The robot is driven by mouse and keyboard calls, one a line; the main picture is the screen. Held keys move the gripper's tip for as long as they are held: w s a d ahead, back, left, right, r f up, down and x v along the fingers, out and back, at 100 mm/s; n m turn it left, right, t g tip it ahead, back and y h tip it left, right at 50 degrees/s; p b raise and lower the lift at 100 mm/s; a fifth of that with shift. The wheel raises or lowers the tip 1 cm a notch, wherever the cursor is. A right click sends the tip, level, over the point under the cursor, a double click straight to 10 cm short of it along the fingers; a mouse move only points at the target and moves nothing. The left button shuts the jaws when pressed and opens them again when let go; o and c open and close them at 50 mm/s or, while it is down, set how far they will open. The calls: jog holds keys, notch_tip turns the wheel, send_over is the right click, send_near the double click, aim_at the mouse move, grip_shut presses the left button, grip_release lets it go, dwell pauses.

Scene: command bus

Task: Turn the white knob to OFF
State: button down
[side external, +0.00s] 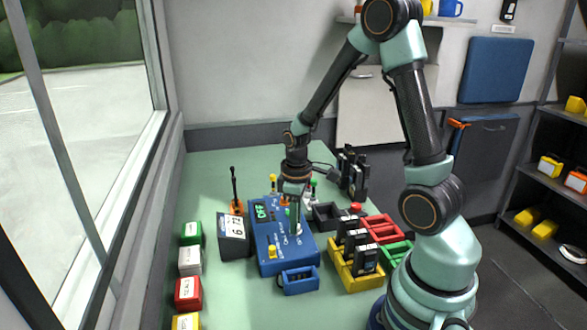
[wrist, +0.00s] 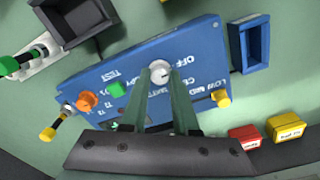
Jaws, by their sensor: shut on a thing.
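The blue control box (side external: 268,262) stands on the green table, and its labelled top fills the middle of the wrist view (wrist: 120,70). The white knob (wrist: 160,70) sits on that top near the printed OFF and TEST labels. My gripper (side external: 295,225) reaches down onto the box from above. In the wrist view my gripper (wrist: 164,82) has its two green fingers shut on the white knob. The fingers cover part of the knob, and I cannot tell which label its pointer faces. In the side view the fingers mostly hide the knob.
Orange (wrist: 87,102), green (wrist: 116,89) and yellow (wrist: 221,98) controls sit near the knob. Radios stand in a yellow bin (side external: 345,268) at right. Coloured boxes line the left edge.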

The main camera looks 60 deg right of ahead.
jog(key=shift+a, duration=0.1)
dwell(0.5)
jog(key=c, duration=0.7)
grip_release()
notch_tip(320, 180, up, 12)
jog(key=shift+s+r, duration=0.1)
jog(key=s+a+r+m+t, duration=0.1)
jog(key=a+r, duration=0.1)
jog(key=a, duration=0.1)
jog(key=s+a+r+m+t, duration=0.1)
jog(key=a+r+t, duration=0.1)
jog(key=a+r, duration=0.1)
jog(key=s+a+r+m+t, duration=0.1)
jog(key=a+r+t, duration=0.1)
jog(key=a, duration=0.3)
jog(key=shift+s+a+r, duration=0.1)
jog(key=shift+s+r, duration=0.2)
jog(key=shift+s, duration=0.05)
